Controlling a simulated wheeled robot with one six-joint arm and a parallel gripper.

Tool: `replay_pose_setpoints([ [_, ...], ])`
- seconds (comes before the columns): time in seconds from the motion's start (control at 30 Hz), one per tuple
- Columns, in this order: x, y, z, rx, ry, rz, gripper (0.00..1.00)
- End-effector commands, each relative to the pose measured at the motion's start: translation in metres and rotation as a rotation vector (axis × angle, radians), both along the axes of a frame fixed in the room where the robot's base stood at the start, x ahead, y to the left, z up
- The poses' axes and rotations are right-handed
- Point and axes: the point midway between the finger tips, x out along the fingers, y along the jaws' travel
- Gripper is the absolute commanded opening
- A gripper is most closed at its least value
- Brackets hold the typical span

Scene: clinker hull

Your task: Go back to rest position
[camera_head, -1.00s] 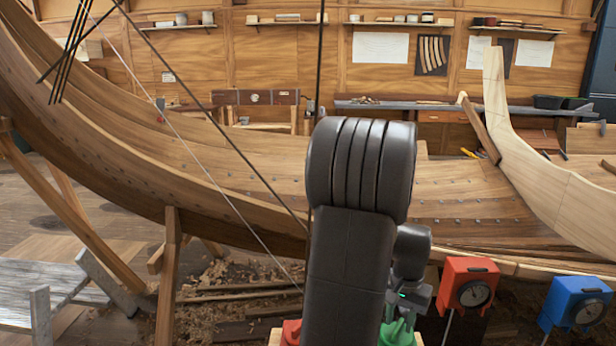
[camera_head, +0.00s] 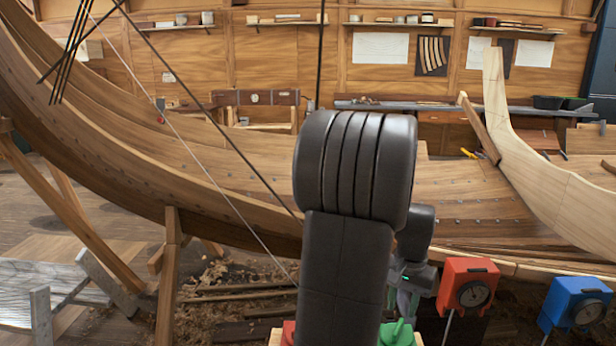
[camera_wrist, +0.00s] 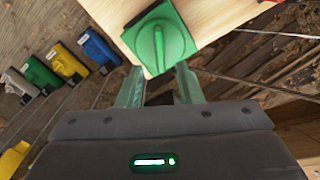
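My gripper (camera_wrist: 158,84) is open and empty in the wrist view, its two fingers apart. A green knob (camera_wrist: 160,40) on a square green base sits on a pale wooden board (camera_wrist: 205,14) just beyond the fingertips. The fingers look clear of the knob. In the head view my gripper (camera_head: 408,300) hangs above a green part (camera_head: 397,334) at the bottom edge, partly hidden behind my arm. My arm stands folded in front of the hull, its large dark joint high in the middle.
A red box with a dial (camera_head: 468,286) and a blue box with a dial (camera_head: 577,303) stand right of my arm. The planked hull (camera_head: 240,175) spans the view behind. Several coloured items, one blue (camera_wrist: 100,48), lie at left in the wrist view.

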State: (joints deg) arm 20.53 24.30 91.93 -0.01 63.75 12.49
Motion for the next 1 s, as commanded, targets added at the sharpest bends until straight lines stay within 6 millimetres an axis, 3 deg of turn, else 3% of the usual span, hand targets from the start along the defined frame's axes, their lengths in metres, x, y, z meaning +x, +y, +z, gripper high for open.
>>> replay_pose_setpoints([
  [0.3, -0.001, 0.0, -0.066, 0.002, 0.006, 0.0, 0.33],
  [1.0, 0.0, 0.0, -0.064, 0.0, 0.0, -0.575, 0.33],
])
